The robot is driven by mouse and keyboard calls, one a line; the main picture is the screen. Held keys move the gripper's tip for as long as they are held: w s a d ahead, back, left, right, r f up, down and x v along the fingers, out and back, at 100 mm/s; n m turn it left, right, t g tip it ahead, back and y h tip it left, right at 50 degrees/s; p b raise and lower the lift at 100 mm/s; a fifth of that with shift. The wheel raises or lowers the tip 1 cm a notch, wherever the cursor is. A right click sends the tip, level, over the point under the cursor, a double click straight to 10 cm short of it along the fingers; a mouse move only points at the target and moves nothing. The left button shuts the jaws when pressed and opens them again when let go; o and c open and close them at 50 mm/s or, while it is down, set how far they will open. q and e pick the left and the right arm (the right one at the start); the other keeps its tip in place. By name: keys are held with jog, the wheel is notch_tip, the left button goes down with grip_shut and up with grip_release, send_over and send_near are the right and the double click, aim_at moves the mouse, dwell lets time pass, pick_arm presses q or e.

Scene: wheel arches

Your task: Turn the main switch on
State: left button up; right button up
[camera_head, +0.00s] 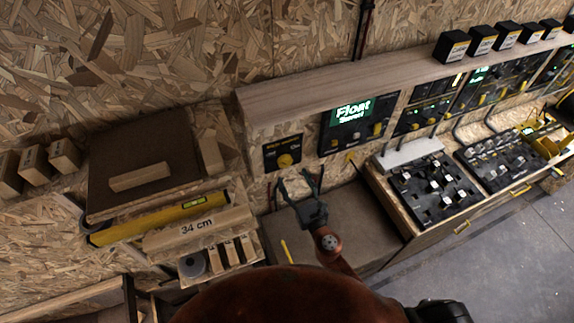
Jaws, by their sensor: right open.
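The main switch appears to be the black panel with a round yellow knob (285,160), set in the chipboard front below a wooden shelf. Its yellow lettering is too small to read surely, and I cannot tell the knob's on or off position. My right gripper (299,181) is open and empty, with its two dark fingers spread just below the panel. It looks apart from the knob, though depth is hard to judge. My left gripper is not in view.
A control box with a lit green screen (352,111) stands right of the switch. Black button panels (436,187) lie further right. A yellow spirit level (160,219) and a "34 cm" wood block (197,229) lie to the left. A brown surface (355,225) below is largely clear.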

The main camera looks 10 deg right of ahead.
aim_at(286, 164)
jog(key=w, duration=0.4)
jog(key=w+a, duration=0.1)
jog(key=w, duration=0.1)
jog(key=shift+w+a, duration=0.1)
jog(key=shift+w, duration=0.3)
jog(key=shift+c, duration=0.3)
jog(key=c, duration=1.1)
